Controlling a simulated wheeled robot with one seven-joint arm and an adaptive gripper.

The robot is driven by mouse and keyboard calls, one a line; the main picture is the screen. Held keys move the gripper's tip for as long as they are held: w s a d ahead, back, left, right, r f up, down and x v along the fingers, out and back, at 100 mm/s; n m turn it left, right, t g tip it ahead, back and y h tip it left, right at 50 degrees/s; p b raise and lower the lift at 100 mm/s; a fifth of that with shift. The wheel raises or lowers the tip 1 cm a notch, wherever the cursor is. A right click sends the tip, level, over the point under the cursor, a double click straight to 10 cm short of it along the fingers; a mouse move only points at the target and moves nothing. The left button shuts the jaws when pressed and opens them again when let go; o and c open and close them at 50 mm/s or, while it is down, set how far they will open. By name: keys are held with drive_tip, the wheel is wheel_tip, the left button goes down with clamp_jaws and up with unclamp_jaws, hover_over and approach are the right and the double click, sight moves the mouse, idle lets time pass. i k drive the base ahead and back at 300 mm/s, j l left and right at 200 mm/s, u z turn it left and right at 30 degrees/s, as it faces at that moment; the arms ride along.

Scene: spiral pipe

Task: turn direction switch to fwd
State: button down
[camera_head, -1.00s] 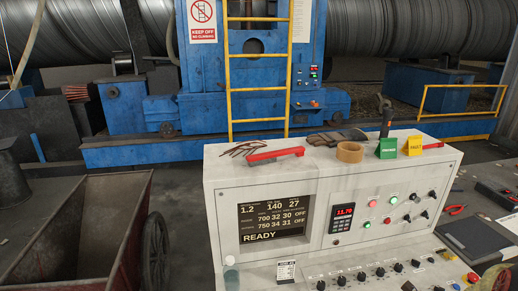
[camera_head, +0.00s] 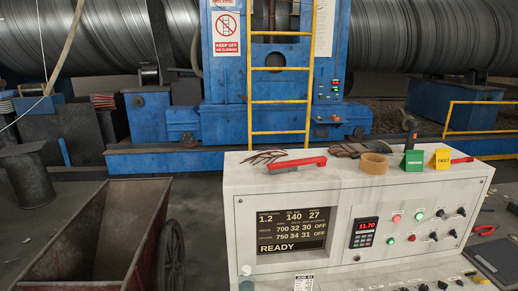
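The white control console (camera_head: 300,183) stands at the lower right. Its front carries a dark display (camera_head: 292,231) reading READY and a red-digit meter (camera_head: 364,231) reading 11.70. To the right of the meter are lit red and green buttons (camera_head: 408,217) and several black rotary switches (camera_head: 447,225). The labels are too small to read, so I cannot tell which one is the direction switch or how it is set. The sloping lower panel is mostly cut off by the bottom edge. My gripper is not in view.
A rusty cart (camera_head: 100,223) stands to the left. The blue machine (camera_head: 225,105) and yellow ladder (camera_head: 275,90) stand behind.

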sight(461, 212)
drive_tip(key=z, duration=1.35)
drive_tip(key=i+l+z, duration=0.1)
drive_tip(key=i, duration=0.3)
drive_tip(key=i+l, duration=0.2)
drive_tip(key=i, duration=0.15)
drive_tip(key=i+l+z, duration=0.15)
drive_tip(key=i, duration=0.25)
